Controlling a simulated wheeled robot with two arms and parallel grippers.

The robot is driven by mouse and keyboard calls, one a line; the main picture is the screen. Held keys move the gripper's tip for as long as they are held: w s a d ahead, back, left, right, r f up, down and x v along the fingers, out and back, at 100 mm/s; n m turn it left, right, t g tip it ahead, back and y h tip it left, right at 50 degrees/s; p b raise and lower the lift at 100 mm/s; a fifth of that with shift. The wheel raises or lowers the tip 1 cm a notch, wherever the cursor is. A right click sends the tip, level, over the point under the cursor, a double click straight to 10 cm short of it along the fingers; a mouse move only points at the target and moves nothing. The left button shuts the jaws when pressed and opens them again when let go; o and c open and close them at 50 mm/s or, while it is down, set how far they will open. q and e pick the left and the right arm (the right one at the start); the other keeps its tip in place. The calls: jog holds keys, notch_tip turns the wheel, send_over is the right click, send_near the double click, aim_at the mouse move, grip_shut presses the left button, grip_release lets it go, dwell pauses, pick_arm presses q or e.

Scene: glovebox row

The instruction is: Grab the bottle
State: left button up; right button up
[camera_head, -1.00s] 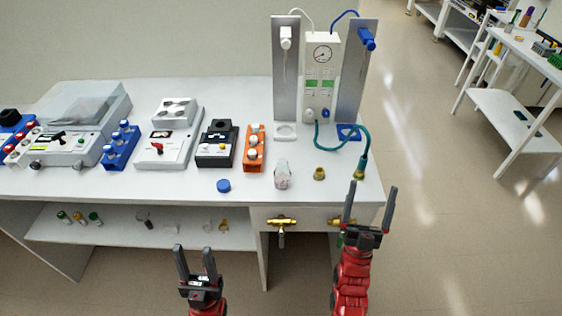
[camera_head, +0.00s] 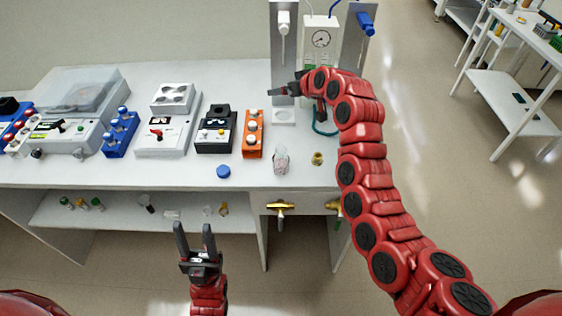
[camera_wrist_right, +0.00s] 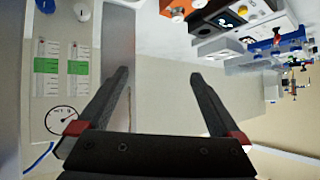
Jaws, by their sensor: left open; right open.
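A small clear bottle (camera_head: 281,160) with a pale label stands upright near the front of the white bench (camera_head: 190,176). A blue cap (camera_head: 223,171) lies on the bench to its left. My right gripper (camera_head: 279,91) is raised behind the bottle, in front of the grey panel, apart from the bottle. In the right wrist view its fingers (camera_wrist_right: 160,77) are open with nothing between them. I cannot make out the bottle in that view. My left gripper (camera_head: 194,229) is open and empty, in front of the bench.
A gauge unit (camera_head: 320,40) stands at the back right, close to my right gripper. An orange rack (camera_head: 253,134), a black device (camera_head: 215,134) and a brass fitting (camera_head: 317,158) are near the bottle. Brass taps (camera_head: 280,206) stick out at the bench front.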

jog(key=s+n+g+h, duration=0.1)
jog(key=s+n+g, duration=0.25)
jog(key=s, duration=0.45)
jog(key=n+g+h, duration=0.1)
jog(key=g+h, duration=0.1)
jog(key=g, duration=0.1)
send_near(282, 146)
jog(key=shift+g, duration=0.25)
jog(key=x, duration=0.5)
jog(key=s+p+x, duration=0.1)
jog(key=x, duration=0.2)
jog(key=shift+a, duration=0.25)
jog(key=p+x, duration=0.3)
jog(key=x, duration=0.1)
jog(key=shift+s+d+f, duration=0.1)
jog(key=shift+f, duration=0.6)
grip_shut()
